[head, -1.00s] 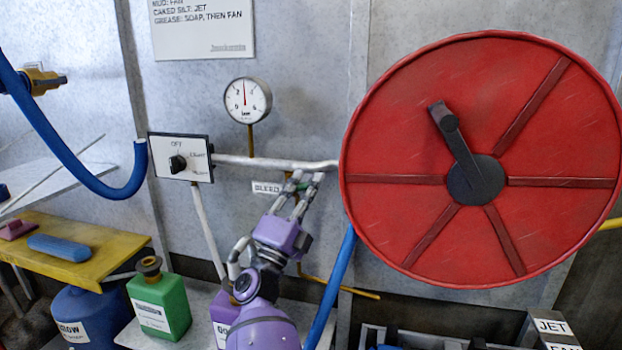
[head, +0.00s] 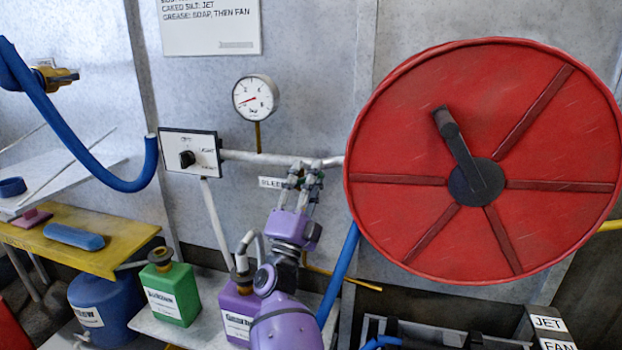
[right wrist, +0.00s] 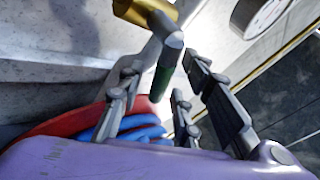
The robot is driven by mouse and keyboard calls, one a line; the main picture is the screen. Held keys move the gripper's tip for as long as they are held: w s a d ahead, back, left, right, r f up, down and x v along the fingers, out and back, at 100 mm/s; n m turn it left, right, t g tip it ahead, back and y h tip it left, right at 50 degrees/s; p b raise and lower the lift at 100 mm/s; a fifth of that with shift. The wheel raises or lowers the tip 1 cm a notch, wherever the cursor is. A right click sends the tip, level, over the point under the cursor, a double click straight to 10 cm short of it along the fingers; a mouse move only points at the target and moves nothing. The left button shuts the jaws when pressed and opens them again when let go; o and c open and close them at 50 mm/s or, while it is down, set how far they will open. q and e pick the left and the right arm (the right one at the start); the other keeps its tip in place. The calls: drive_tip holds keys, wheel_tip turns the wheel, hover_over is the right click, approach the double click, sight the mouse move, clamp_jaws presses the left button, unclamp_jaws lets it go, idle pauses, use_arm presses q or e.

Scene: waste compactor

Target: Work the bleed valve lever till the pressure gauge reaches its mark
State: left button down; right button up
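The pressure gauge (head: 255,96) is a round white dial on a brass stem above the pipe. Its red needle points left and slightly down, near the low end; I cannot make out a separate mark. The bleed valve lever (right wrist: 164,76) shows in the right wrist view as a dark green bar with a grey end, below a brass fitting (right wrist: 146,12). My right gripper (head: 307,170) is at the valve, just under the pipe and right of the BLEED label (head: 272,183). In the wrist view its fingers are apart, with the lever between them; contact is unclear. My left gripper is out of view.
A large red hose reel (head: 560,150) with a crank stands close right of my gripper. A selector box (head: 190,152) is left on the pipe (head: 255,158). Green (head: 172,295) and purple (head: 238,305) jugs stand below, the purple one beside my arm.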

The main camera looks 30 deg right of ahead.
drive_tip(key=shift+s+a+f, duration=0.15)
drive_tip(key=shift+a+f, duration=0.05)
drive_tip(key=shift+f, duration=0.05)
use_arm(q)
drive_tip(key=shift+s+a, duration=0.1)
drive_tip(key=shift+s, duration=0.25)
use_arm(e)
drive_tip(key=v, duration=1.1)
drive_tip(key=shift+a, duration=0.15)
drive_tip(key=shift+s, duration=0.1)
